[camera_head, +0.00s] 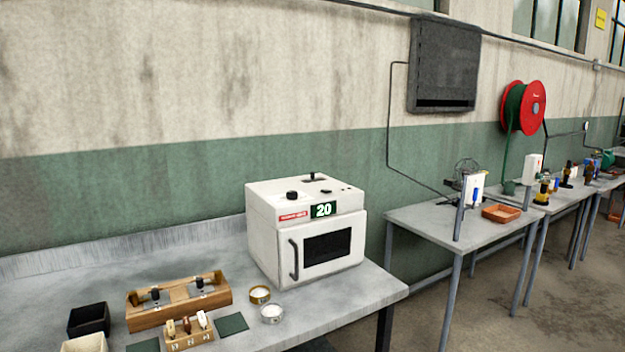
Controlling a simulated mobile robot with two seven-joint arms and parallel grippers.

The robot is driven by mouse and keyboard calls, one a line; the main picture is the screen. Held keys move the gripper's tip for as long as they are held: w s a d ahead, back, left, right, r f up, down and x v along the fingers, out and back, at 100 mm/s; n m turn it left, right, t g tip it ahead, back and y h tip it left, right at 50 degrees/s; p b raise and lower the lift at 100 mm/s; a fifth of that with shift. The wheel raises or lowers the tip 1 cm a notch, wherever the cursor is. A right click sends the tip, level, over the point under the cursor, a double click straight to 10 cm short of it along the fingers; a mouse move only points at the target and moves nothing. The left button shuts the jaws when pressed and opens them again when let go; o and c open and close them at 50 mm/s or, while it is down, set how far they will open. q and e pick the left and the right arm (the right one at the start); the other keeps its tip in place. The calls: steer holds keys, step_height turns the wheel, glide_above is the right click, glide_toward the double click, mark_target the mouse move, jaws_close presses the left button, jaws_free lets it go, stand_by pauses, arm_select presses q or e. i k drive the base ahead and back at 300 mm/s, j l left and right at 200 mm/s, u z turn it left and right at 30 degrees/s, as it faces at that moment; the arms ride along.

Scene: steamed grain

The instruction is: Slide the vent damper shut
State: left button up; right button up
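A white box-shaped oven (277,249) stands on the metal bench, with its door shut. The door has a dark window (327,246) and a black handle (293,260), and a green display above it reads 20. On its top are a dark slot with a small piece in it (315,177), which looks like the vent damper, and a black round knob (292,196). The slot is too small to tell whether the damper is open or shut. Neither of my grippers is in view.
On the bench (350,300), left of the oven, are a wooden rack (165,318), a smaller wooden block (190,340), a black box (88,318), a pale box (85,343), a brass tin (260,294) and a silver tin (271,313). Further tables stand right, beyond a gap.

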mark_target(312, 177)
steer(key=i+l, duration=0.9)
steer(key=l+z, duration=0.05)
steer(key=l, duration=0.05)
